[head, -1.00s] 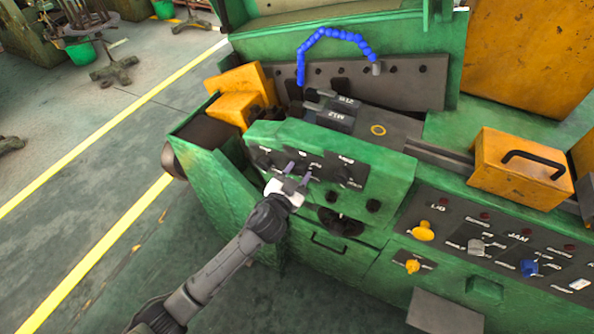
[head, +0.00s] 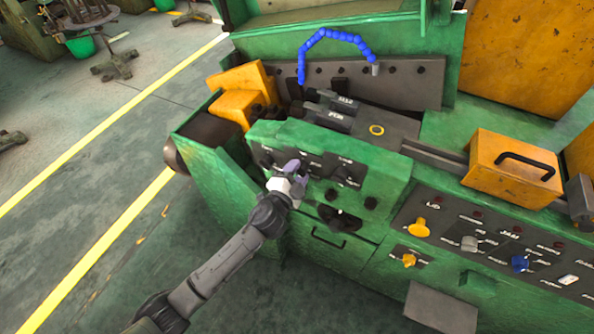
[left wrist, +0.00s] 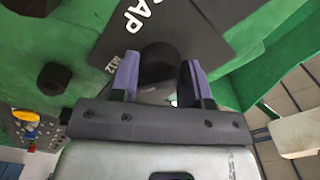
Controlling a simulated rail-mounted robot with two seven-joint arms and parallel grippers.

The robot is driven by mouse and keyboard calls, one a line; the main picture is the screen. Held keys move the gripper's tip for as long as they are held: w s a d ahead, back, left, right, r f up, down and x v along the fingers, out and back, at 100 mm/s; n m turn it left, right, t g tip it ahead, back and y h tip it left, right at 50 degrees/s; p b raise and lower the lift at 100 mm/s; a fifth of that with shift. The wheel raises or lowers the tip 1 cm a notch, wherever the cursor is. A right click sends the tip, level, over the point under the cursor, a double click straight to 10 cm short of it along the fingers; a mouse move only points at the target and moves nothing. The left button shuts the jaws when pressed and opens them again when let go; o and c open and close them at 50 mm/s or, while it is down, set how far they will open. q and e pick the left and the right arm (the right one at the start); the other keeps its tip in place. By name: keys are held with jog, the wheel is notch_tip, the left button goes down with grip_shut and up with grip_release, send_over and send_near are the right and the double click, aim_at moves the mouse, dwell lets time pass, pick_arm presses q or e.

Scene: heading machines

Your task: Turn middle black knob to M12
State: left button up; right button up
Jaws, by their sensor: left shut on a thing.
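The green control box carries a dark panel (head: 318,165) with a row of black knobs. My left gripper (head: 294,166) is at the middle black knob and hides it in the head view. In the left wrist view, the middle black knob (left wrist: 157,62) sits between the two purple fingers of my left gripper (left wrist: 158,80), which is shut on it. A white M12 mark (left wrist: 101,56) shows left of the fingers, with larger CAP lettering above. Which way the knob points is not clear. My right gripper is not in view.
Another black knob (head: 346,174) sits right of my gripper. A black handwheel (head: 340,217) and a drawer handle (head: 328,238) are below. A switch panel (head: 500,245) with yellow, grey and blue knobs is at right.

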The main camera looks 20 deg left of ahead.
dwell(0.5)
pick_arm(q)
jog(key=o, duration=0.9)
jog(key=s, duration=0.9)
jog(key=s+a, duration=0.1)
jog(key=s, duration=0.3)
jog(key=shift+s+b, duration=0.35)
jog(key=shift+s, duration=0.05)
